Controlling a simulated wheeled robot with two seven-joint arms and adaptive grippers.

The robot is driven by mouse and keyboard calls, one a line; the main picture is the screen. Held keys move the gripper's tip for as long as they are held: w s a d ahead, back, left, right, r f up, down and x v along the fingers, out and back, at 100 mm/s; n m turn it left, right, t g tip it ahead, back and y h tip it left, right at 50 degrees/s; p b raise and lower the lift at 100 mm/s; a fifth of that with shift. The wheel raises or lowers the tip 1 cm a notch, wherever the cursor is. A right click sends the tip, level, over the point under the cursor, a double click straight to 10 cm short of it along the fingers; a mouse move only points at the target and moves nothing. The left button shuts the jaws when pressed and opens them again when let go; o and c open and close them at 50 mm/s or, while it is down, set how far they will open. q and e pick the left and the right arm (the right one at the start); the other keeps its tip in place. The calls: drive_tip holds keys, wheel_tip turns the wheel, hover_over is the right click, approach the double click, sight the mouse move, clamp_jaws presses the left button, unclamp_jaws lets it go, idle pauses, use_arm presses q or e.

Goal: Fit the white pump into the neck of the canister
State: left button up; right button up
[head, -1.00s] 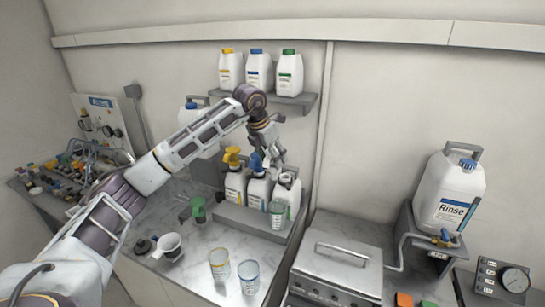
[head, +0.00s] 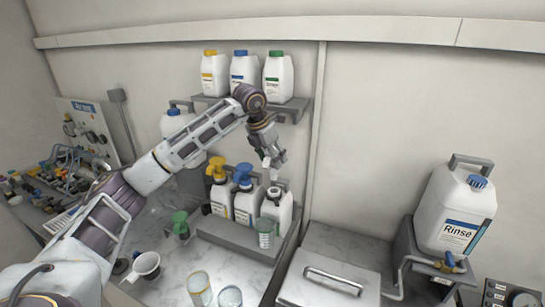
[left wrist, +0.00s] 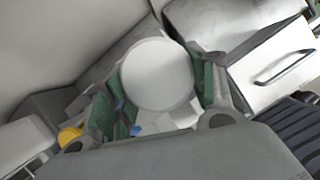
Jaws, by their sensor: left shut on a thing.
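My left gripper (head: 272,156) is above the counter rack and is shut on the white pump. In the left wrist view the pump (left wrist: 157,75) shows as a round white top between the green finger pads of the gripper (left wrist: 160,92). The white canister (head: 281,212) stands upright at the right end of the grey rack, with its neck (head: 273,191) facing up and no coloured pump on it. The gripper is just above this neck. The pump's lower end is small in the head view, and I cannot tell its exact gap to the neck. My right gripper is out of view.
Canisters with a yellow pump (head: 216,169) and a blue pump (head: 242,175) stand close on the left. A green-tinted cup (head: 266,234) stands in front of the canister. A wall shelf (head: 292,108) with several bottles is above. A steel box (head: 328,283) is to the right.

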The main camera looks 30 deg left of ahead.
sight(271, 165)
use_arm(q)
drive_tip(key=shift+f, duration=0.25)
drive_tip(key=shift+f, duration=0.15)
drive_tip(key=shift+f+b, duration=0.45)
drive_tip(key=shift+b, duration=0.1)
drive_tip(key=shift+f+b, duration=0.65)
drive_tip(key=shift+f, duration=0.55)
drive_tip(key=shift+f+b, duration=0.35)
drive_tip(key=shift+f, duration=0.05)
